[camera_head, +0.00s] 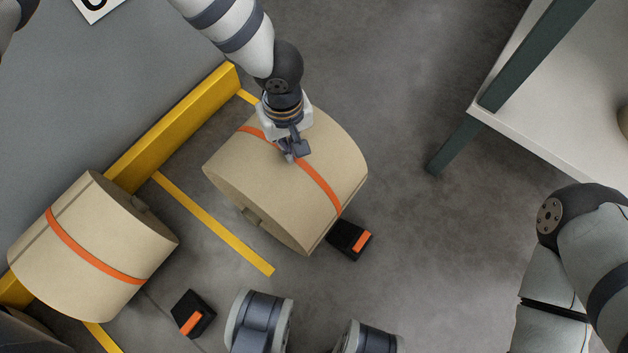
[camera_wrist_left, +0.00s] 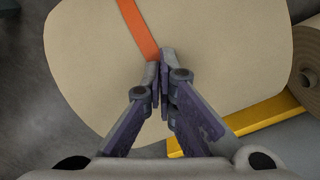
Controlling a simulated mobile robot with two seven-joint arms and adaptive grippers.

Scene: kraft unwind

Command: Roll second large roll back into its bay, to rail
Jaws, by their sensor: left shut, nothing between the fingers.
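The large kraft roll (camera_head: 285,180) with an orange band lies on its side on the floor, right of a yellow floor line. Its near end face shows a core plug. My left gripper (camera_head: 290,153) is shut and empty, with its fingertips at the top of this roll, by the orange band. In the left wrist view the shut fingers (camera_wrist_left: 164,72) are over the roll (camera_wrist_left: 215,50); I cannot tell whether they touch it. The yellow rail (camera_head: 175,130) runs along the wall, up and left of the roll, with a gap between. My right gripper is not in view.
Another banded roll (camera_head: 90,245) lies against the rail at the left. A black wedge chock with an orange patch (camera_head: 349,240) sits by the large roll's lower right side; another chock (camera_head: 193,313) is at the lower left. A white-topped table (camera_head: 545,150) stands at right.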

